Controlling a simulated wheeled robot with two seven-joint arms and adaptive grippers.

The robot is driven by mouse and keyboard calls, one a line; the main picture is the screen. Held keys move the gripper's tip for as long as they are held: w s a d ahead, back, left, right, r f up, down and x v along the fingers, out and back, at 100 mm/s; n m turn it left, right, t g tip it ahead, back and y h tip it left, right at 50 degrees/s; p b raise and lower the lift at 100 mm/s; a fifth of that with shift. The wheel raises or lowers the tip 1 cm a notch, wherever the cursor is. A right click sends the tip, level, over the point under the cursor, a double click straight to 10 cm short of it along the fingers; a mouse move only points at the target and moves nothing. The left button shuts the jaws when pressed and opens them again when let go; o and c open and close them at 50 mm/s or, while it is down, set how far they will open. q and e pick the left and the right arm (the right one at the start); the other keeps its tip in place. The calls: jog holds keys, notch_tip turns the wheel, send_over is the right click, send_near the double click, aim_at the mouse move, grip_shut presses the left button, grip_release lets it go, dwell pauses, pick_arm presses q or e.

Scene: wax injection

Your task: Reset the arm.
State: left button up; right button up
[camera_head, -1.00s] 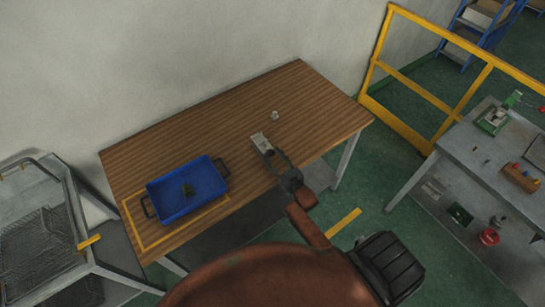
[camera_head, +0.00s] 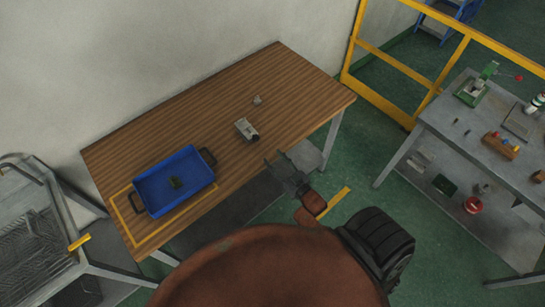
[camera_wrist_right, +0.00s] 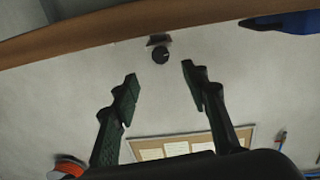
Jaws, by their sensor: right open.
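My right gripper (camera_head: 283,172) is open and empty, beside the front right edge of the wooden table (camera_head: 215,95) in the head view. Its two parted dark fingers (camera_wrist_right: 160,78) also show in the right wrist view, with nothing between them. A grey block-like part (camera_head: 246,129) with a dark round end lies on the table, apart from the gripper. A small grey piece (camera_head: 257,100) lies behind it. My left gripper is not in view.
A metal bench (camera_head: 445,125) with tools stands at right, a yellow railing (camera_head: 395,65) behind. A wire-mesh rack (camera_head: 30,240) stands at left.

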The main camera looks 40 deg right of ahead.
dwell(0.4)
jog(key=s+a+f+g+b, duration=0.1)
jog(key=s+f+g, duration=0.3)
jog(key=f, duration=0.7)
jog(key=s+f+g+b, duration=0.1)
jog(key=s+f, duration=0.5)
jog(key=f, duration=0.5)
jog(key=s+a+f+g+b, duration=0.1)
jog(key=s+f+g, duration=0.3)
jog(key=f, duration=0.8)
jog(key=s+a+f+g+b, duration=0.1)
jog(key=s+f+g, duration=0.1)
jog(key=s+f, duration=0.4)
jog(key=s+f+g+b, duration=0.1)
jog(key=s+f+g, duration=0.2)
jog(key=s+f, duration=0.4)
jog(key=s+a+f+g+b, duration=0.1)
jog(key=s+f+g, duration=0.2)
jog(key=s, duration=1.5)
notch_tip(320, 180, down, 4)
jog(key=shift+s+a+r+h, duration=0.25)
jog(key=shift+s+a+h, duration=0.05)
